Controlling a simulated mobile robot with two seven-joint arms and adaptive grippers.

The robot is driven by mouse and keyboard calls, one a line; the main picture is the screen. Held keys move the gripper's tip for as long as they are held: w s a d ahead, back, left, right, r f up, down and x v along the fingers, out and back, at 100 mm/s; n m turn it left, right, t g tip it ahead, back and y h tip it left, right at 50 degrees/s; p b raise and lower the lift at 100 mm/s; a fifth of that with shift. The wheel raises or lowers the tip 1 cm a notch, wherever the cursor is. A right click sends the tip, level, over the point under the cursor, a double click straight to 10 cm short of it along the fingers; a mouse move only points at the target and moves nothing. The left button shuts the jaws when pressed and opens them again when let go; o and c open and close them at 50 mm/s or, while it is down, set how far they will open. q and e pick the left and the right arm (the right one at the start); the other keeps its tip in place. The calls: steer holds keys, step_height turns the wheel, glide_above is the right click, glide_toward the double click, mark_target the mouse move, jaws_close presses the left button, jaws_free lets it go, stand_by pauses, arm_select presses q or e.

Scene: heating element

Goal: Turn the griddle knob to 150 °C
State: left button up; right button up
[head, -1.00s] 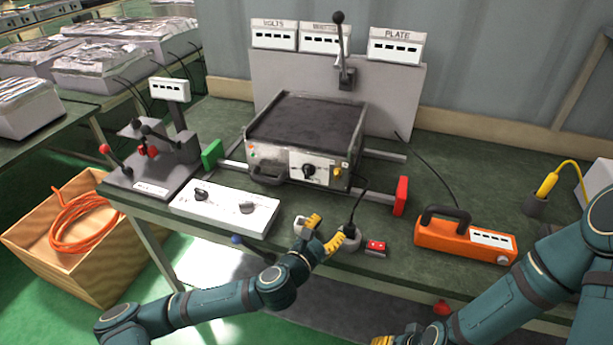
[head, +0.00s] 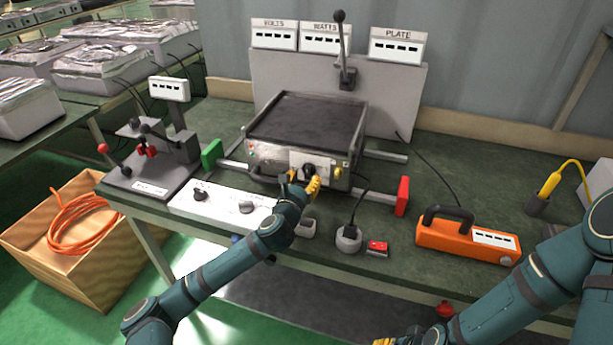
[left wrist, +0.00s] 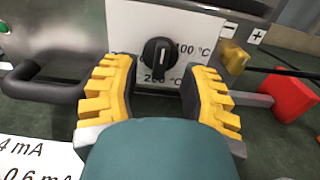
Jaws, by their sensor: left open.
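The griddle (head: 305,125) is a metal box with a dark top plate on the bench. Its black knob (head: 308,169) sits on a white dial plate on the front. In the left wrist view the knob (left wrist: 158,54) shows with "100 °C" to its right and a partly hidden marking below. I cannot tell exactly which way it points. My left gripper (head: 304,181) is open in front of the knob. In the wrist view its yellow fingers (left wrist: 161,78) stand on either side of the knob, apart from it. My right gripper (head: 384,341) is mostly cut off at the bottom edge.
A black handle (left wrist: 45,82) is left of the dial, and a yellow connector (left wrist: 234,58) right of it. A white two-knob box (head: 222,207) lies in front. A socket with a cable (head: 348,240), a red block (head: 377,247) and an orange unit (head: 466,238) stand to the right.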

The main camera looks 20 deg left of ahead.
arm_select(q)
steer(key=shift+w, duration=1.2)
steer(key=shift+c, duration=0.4)
jaws_close()
steer(key=shift+r+m, duration=0.1)
steer(key=shift+m, duration=0.2)
